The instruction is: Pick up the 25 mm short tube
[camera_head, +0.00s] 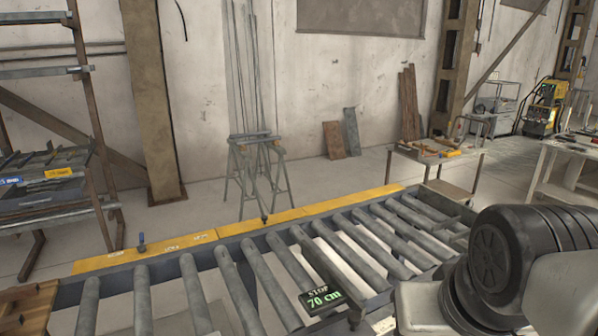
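I cannot make out the 25 mm short tube in this view. My gripper is not in view; only part of my own arm, a black joint with pale links, shows at the lower right and covers the right end of the roller conveyor (184,262). Whether the tube lies behind my arm or outside the picture, I cannot tell.
The conveyor's yellow rail (262,222) runs along its far side. A stop display (320,298) reads "STOP 70 cm". A wooden box (28,305) sits lower left, a rack (95,190) left, a trestle (255,165) behind, and a cluttered worktable (470,163) back right.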

